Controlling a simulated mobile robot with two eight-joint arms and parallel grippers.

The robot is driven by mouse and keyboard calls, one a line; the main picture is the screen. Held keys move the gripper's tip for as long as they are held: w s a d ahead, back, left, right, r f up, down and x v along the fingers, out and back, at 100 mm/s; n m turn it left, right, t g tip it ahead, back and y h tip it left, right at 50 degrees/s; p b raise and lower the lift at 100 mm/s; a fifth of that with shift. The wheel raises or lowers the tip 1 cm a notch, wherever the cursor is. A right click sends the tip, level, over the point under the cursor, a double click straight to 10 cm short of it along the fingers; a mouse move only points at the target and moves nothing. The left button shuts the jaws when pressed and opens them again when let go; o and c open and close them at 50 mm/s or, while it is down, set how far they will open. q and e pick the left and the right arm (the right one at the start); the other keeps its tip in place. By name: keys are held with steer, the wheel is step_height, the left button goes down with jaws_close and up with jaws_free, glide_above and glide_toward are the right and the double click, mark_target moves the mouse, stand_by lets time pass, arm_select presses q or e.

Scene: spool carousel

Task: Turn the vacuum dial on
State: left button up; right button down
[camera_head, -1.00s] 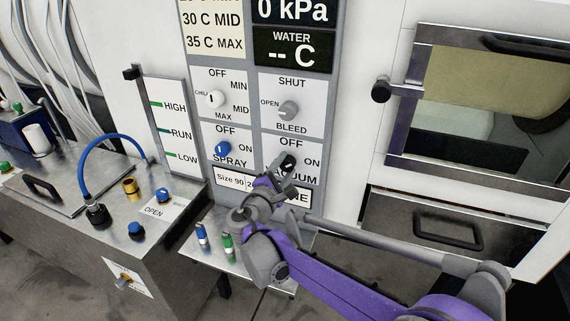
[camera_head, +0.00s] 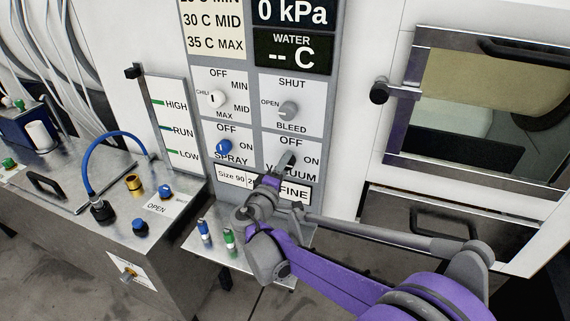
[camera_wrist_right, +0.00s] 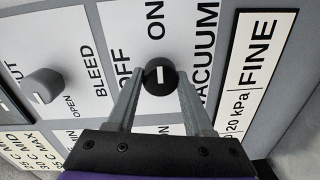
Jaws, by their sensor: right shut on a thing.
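The vacuum dial, a black round knob with a white mark (camera_wrist_right: 160,72), sits on a white plate lettered OFF, ON and VACUUM. In the right wrist view, my right gripper (camera_wrist_right: 158,86) has one finger on each side of the knob and is shut on it. In the head view, my right gripper (camera_head: 287,160) reaches up to the VACUUM plate (camera_head: 307,148) from below, and its fingers hide the knob. I cannot tell for sure which label the white mark points to. My left gripper is not in view.
A blue SPRAY dial (camera_head: 223,147) is just left of the VACUUM plate, and a grey BLEED dial (camera_head: 288,110) is above it. A steel bench with a blue hose (camera_head: 108,142) stands left. A door with a window (camera_head: 480,100) is at the right.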

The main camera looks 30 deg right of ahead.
stand_by(0.5)
steer(key=shift+c, duration=1.4)
jaws_free()
steer(key=shift+s+a, duration=0.1)
steer(key=v, duration=1)
steer(key=shift+s+a+b, duration=0.2)
steer(key=shift+a+b, duration=0.05)
steer(key=shift+b, duration=0.05)
